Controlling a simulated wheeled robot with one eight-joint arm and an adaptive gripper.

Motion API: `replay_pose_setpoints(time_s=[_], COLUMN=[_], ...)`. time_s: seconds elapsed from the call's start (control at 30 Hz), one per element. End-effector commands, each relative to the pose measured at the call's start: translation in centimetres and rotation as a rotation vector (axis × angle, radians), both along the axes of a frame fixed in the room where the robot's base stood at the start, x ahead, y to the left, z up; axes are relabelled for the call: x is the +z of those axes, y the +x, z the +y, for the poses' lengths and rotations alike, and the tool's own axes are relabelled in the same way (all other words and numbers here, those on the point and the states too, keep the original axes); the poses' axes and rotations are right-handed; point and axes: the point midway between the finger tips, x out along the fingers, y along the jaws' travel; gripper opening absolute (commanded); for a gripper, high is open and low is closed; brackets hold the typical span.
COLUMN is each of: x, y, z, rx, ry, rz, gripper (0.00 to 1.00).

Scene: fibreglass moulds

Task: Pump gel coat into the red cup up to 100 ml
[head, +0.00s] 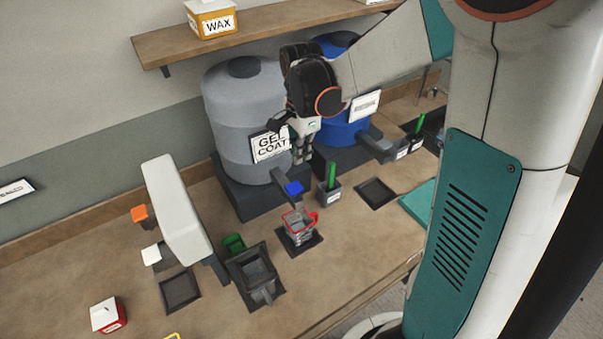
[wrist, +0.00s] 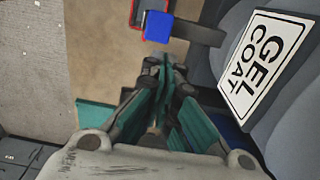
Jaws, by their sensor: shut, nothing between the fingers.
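The red cup (head: 299,226), clear-walled with a red rim and handle, stands upright on a dark square pad below the gel coat spout. Its fill level is too small to read. The gel coat drum (head: 228,110) is grey, with a "GEL COAT" sign (wrist: 263,65). A dark arm with a blue pad (head: 294,188) sticks out from its base above the cup; the blue pad also shows in the wrist view (wrist: 158,27). My gripper (head: 302,158) is shut and empty, in front of the drum, above and apart from the blue pad.
A blue drum (head: 345,130) stands to the right. A dark holder with a green stick (head: 331,185) stands beside the cup. A dark container (head: 254,273) and a pale upright block (head: 177,210) are to the left. A shelf (head: 260,32) runs above the drums.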

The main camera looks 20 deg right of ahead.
Motion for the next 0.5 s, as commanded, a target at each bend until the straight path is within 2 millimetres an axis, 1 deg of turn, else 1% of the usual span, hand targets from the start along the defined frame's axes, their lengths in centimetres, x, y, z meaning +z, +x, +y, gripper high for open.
replay_pose_setpoints(time_s=[0.03,0.2,0.33,0.5], x=[-1.1,-4.4,-6.2,-7.6], y=[0.1,0.0,0.0,0.0], z=[0.0,0.0,0.0,0.0], rx=[0.0,0.0,0.0,0.0], ry=[0.0,0.0,0.0,0.0], rz=[0.0,0.0,0.0,0.0], gripper=[0.0,0.0,0.0,0.0])
